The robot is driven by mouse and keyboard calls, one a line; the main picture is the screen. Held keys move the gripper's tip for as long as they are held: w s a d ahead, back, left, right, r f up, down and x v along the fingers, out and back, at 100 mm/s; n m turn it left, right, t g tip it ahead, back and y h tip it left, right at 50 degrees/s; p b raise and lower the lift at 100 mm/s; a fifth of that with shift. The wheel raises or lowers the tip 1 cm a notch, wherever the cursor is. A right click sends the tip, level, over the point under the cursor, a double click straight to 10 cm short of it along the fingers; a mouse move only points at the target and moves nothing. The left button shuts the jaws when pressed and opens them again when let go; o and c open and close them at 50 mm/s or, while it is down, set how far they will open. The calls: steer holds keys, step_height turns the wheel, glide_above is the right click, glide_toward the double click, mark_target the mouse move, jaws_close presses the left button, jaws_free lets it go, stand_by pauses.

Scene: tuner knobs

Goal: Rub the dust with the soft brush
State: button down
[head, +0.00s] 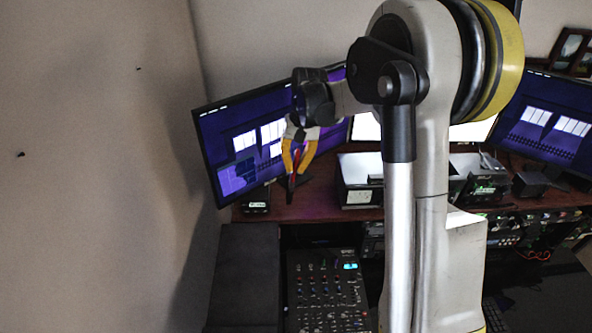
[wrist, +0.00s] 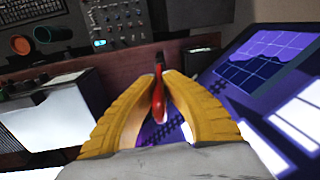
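My gripper (head: 296,172) hangs in front of the left monitor, above the back shelf of the desk, with its yellow fingers pointing down. It is shut on a slim brush with a red handle and dark end (head: 291,187). In the wrist view the red handle (wrist: 158,103) sits between the fingertips and the dark end points away from the gripper. The black mixer panel (head: 325,288), with knobs and a lit blue display, lies lower and nearer than the gripper. I cannot make out any dust in either view.
The left monitor (head: 226,134) stands close behind the gripper. A white-fronted box (head: 357,180) and a small black device (head: 256,203) stand on the wooden shelf. A dark speaker-like panel (head: 246,275) is left of the mixer. A wall bounds the left side.

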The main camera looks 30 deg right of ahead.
steer(key=shift+r+p, duration=0.5)
steer(key=shift+r, duration=0.7)
